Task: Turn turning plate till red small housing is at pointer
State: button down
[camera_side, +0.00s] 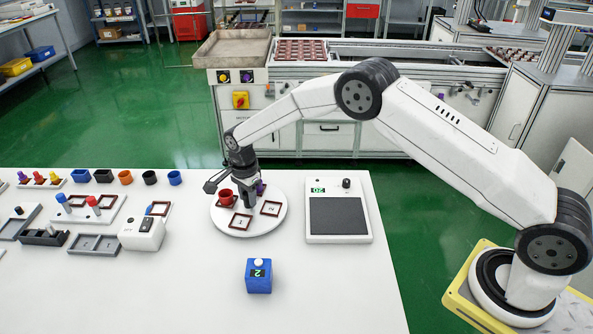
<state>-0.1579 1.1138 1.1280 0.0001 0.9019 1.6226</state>
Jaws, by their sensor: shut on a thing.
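The turning plate (263,227) is a white round disc on the table. The red small housing (226,197) stands upright on its left side. A purple housing (261,187) stands on its back right, partly hidden by my gripper. Two dark red square frames marked 1 (241,221) and 2 (271,208) lie on the front and right of the plate. My gripper (249,206) points down at the plate's middle, to the right of the red housing. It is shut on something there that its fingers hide. I cannot make out the pointer.
A scale (338,239) with a dark pan stands right of the plate. Several coloured cups, trays and a white switch box (142,233) are at left. The front right tabletop is clear.

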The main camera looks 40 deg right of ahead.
jog(key=shift+m, duration=7.9)
jog(key=shift+c, duration=1.8)
grip_release()
jog(key=shift+r, duration=0.1)
jog(key=shift+r, duration=3.85)
